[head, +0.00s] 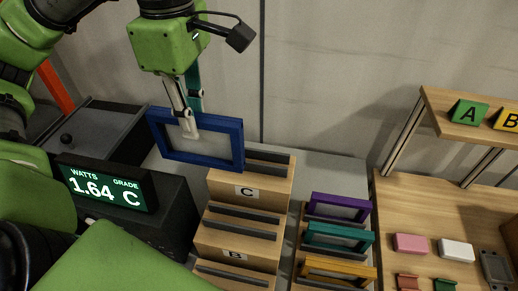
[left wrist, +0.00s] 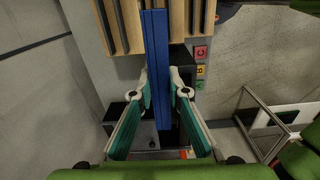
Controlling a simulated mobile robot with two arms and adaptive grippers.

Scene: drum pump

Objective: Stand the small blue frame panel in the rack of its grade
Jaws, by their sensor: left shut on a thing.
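The small blue frame panel (head: 237,157) hangs upright in my left gripper (head: 189,125), above and left of the top step of a wooden stepped rack. My left gripper is shut on the panel's upper part; the left wrist view shows the blue panel (left wrist: 156,60) edge-on between the fingers. The rack's top step (head: 270,184) has a C label and dark slots that look empty. The step below has a B label (head: 233,254). The panel's right end overlaps the rack's top in the picture. The display (head: 107,187) reads 1.64 watts, grade C. My right gripper is not seen.
A second stepped rack at right holds a purple (head: 339,206), a teal (head: 338,236) and an orange frame (head: 338,271). A grey box (head: 97,129) with a black knob stands behind the display. A wooden table with a shelf (head: 460,127) and small coloured blocks is at far right.

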